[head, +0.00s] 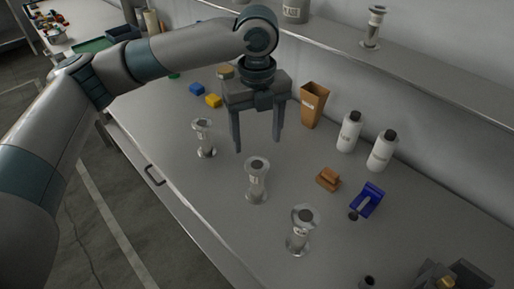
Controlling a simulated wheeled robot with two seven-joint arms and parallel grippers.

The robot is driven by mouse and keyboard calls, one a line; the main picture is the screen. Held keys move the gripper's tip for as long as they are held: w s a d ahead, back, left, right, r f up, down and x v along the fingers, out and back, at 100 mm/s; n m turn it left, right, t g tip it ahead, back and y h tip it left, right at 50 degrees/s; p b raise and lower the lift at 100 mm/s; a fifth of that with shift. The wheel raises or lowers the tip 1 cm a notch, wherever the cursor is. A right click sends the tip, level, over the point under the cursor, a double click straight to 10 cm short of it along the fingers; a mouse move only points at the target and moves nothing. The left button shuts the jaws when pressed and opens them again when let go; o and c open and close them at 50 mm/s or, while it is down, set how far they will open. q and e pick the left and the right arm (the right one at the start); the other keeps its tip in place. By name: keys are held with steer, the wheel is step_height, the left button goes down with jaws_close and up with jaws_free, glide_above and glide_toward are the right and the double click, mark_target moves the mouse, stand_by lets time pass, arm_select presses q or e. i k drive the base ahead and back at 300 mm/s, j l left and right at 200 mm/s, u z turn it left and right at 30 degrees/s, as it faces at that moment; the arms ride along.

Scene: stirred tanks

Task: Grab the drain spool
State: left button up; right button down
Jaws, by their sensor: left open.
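Three grey flanged spools stand upright on the bench: a left one (204,140), a middle one (256,183) and a front one (299,233). A similar spool (372,28) stands on the wall shelf. Their labels are too small to read, so I cannot tell which is the drain spool. My left gripper (257,145) is open and empty, fingers pointing down. In the picture its fingertips lie just above the middle spool and right of the left one, apart from both. My right gripper is not in view.
On the bench are a brown bin (313,106), two white bottles (349,132) (382,151), an orange-brown block (328,179), a blue holder (368,200), and small blue (197,89) and yellow (213,101) blocks. A dark fixture (455,275) is at bottom right. The bench's front strip is clear.

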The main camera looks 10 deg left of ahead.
mark_target(305, 217)
steer(key=k+l+z, duration=0.25)
steer(key=k, duration=0.2)
steer(key=k+l+z, duration=0.2)
steer(key=k, duration=0.2)
